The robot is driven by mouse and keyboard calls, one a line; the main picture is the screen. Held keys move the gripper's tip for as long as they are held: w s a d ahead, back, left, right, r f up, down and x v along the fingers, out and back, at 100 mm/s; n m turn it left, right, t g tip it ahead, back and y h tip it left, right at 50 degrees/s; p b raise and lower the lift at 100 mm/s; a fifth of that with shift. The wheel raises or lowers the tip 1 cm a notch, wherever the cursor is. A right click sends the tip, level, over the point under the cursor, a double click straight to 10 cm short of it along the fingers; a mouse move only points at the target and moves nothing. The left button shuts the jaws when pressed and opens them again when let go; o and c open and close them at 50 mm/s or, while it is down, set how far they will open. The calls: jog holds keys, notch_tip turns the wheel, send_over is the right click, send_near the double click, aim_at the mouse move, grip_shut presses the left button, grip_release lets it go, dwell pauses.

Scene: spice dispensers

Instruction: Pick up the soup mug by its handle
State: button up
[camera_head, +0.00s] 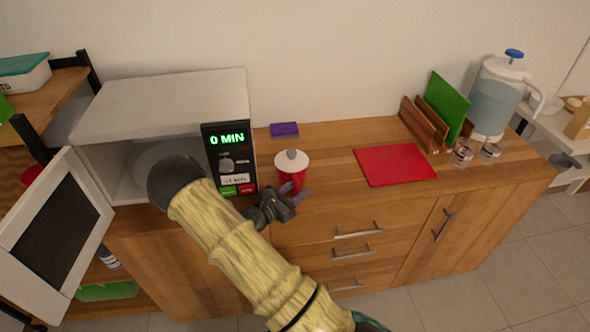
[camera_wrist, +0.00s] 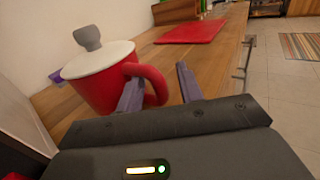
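The soup mug (camera_head: 291,174) is red with a white lid and a grey knob. It stands upright on the wooden counter, just right of the microwave's control panel. In the wrist view the mug (camera_wrist: 92,88) is at the left, with its red handle (camera_wrist: 152,78) toward my gripper (camera_wrist: 160,92). My gripper is open. One purple finger overlaps the handle's opening and the other is to the right of the handle, so the handle lies between them. In the head view my gripper (camera_head: 287,203) is at the mug's front. I cannot tell whether a finger touches the handle.
The white microwave (camera_head: 165,105) stands at the left with its door (camera_head: 52,228) open. A purple block (camera_head: 284,129) lies behind the mug. A red mat (camera_head: 395,165), a wooden rack (camera_head: 425,125), glass jars (camera_head: 463,155) and a water dispenser (camera_head: 497,95) are to the right. The counter between mug and mat is clear.

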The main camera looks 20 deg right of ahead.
jog(key=shift+s+d, duration=0.1)
jog(key=shift+d, duration=0.3)
jog(key=shift+a, duration=0.65)
jog(key=shift+d, duration=0.1)
jog(key=shift+d, duration=0.1)
jog(key=shift+c, duration=0.3)
jog(key=shift+d, duration=0.1)
grip_shut()
jog(key=shift+r, duration=0.1)
jog(key=shift+d, duration=0.1)
